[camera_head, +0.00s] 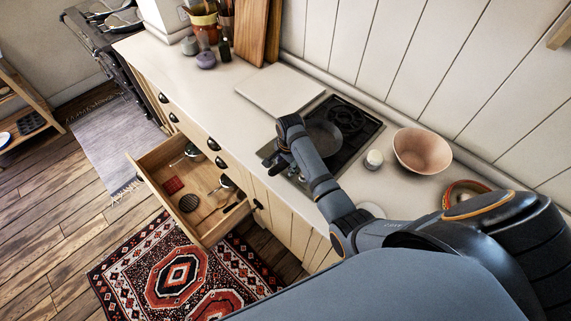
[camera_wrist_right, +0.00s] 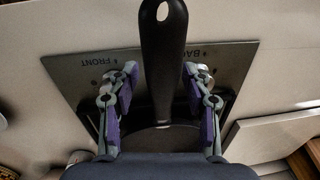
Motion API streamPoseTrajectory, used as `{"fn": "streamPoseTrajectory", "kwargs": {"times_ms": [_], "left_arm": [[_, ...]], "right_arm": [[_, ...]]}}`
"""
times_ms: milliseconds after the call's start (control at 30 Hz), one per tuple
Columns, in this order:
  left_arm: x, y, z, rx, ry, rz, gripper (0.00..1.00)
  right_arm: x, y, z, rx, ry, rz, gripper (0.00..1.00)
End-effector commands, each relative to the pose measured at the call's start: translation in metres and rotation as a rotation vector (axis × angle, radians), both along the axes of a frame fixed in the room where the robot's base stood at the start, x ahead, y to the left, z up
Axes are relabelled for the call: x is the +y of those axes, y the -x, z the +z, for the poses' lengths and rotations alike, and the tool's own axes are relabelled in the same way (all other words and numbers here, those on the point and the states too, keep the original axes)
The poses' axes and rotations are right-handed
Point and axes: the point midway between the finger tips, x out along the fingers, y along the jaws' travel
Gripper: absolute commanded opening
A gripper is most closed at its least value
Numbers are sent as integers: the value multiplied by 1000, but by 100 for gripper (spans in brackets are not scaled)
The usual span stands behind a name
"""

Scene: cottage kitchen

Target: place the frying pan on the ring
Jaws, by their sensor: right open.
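The dark frying pan (camera_head: 324,134) sits on the black hob, partly hidden behind my right arm in the head view. In the right wrist view its black handle (camera_wrist_right: 164,55) runs between my fingers, and part of the pan body (camera_wrist_right: 160,139) shows below. The hob (camera_head: 368,131) has a bare ring (camera_head: 347,116) towards the wall; in the wrist view the hob plate (camera_wrist_right: 226,62) bears FRONT and BACK lettering. My right gripper (camera_head: 272,161) is open at the hob's front left, its fingers (camera_wrist_right: 163,78) on either side of the handle with gaps. My left gripper is out of view.
A pink bowl (camera_head: 422,150) and a small white jar (camera_head: 373,159) stand right of the hob. A pale board (camera_head: 280,88) lies to its left. An open drawer (camera_head: 162,164) with utensils juts out below the counter, above a patterned rug (camera_head: 160,280).

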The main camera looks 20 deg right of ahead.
Motion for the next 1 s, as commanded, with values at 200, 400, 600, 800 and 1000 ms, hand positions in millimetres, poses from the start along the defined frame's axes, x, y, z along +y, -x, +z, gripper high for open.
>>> {"fn": "streamPoseTrajectory", "kwargs": {"times_ms": [200,400,600,800,1000], "left_arm": [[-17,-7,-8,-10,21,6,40],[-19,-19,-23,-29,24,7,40],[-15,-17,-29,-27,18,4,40],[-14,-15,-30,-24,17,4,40],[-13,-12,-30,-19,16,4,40]], "right_arm": [[0,0,16,-4,1,0,49],[-1,5,63,-7,1,0,49],[-2,10,105,-4,1,0,49],[-2,12,120,0,1,0,49],[-2,12,120,0,0,0,49]]}}
